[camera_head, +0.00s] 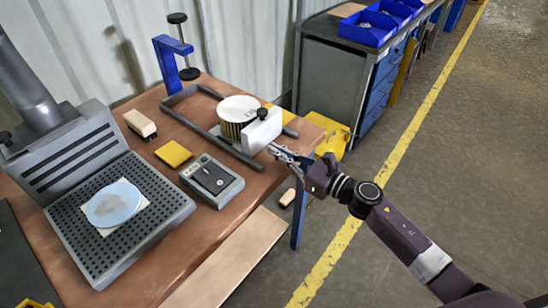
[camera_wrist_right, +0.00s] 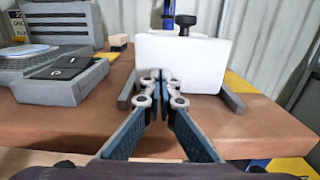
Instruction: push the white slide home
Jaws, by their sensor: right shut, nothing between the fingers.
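The white slide (camera_head: 262,130) is an upright white block with a black knob on top, sitting between dark rails on the brown workbench. It also shows in the right wrist view (camera_wrist_right: 200,64), straight ahead of the fingers. A round filter cartridge (camera_head: 238,112) with a white top and pleated side stands just behind the slide, to its left in the head view. My right gripper (camera_head: 277,150) is shut and empty, its tips at or very near the slide's near face; I cannot tell whether they touch. In the right wrist view the closed fingertips (camera_wrist_right: 160,78) overlap the slide's lower left part. My left gripper is not in view.
A grey control box (camera_head: 212,181) and a yellow pad (camera_head: 174,154) lie left of the rails. A blue clamp stand (camera_head: 172,62) rises behind them. A perforated grey tray (camera_head: 160,222) with a pale disc fills the left. The floor at right is open.

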